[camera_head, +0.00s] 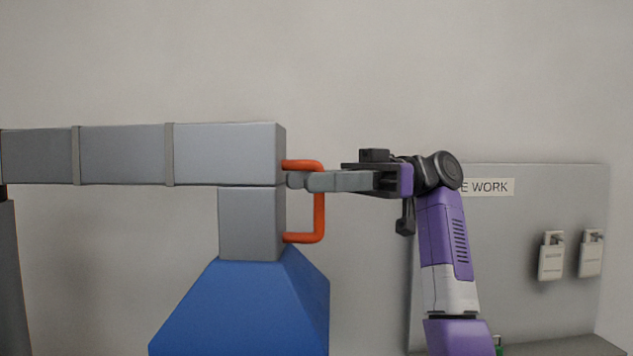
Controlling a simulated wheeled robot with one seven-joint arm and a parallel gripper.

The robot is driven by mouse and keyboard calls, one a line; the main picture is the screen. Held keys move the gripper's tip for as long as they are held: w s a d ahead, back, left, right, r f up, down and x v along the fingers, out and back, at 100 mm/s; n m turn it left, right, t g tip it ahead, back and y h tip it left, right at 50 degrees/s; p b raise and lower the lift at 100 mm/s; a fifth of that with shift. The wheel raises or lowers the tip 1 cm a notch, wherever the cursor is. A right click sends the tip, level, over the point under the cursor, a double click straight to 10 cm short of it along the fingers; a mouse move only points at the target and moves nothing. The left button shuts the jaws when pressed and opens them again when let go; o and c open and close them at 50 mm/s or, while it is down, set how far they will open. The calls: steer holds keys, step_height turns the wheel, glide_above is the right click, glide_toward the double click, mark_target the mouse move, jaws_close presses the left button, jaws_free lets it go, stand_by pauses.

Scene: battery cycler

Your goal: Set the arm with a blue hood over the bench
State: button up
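The extraction arm (122,155) is a grey, square-section boom that runs level from the left edge to the middle of the view. A short grey neck (249,222) hangs from its right end, with the blue hood (245,308) below it. An orange handle (320,215) sticks out on the right side of the neck and boom end. My gripper (305,181) is at the upper part of this handle, with its fingers reaching left around or beside the upright bar. I cannot tell whether the fingers are closed on it. The bench is not clearly in view.
A grey wall panel (520,215) on the right has a sign ending "E WORK" (487,187) and two hanging padlock-like tags (552,257). A dark post (11,280) stands at the left edge. A grey surface (570,346) shows at the bottom right. The wall behind is bare.

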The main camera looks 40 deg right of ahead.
steer(key=shift+d+f, duration=0.1)
steer(key=shift+d, duration=0.35)
steer(key=s+d+b, duration=0.1)
steer(key=d+b, duration=0.1)
steer(key=d, duration=0.5)
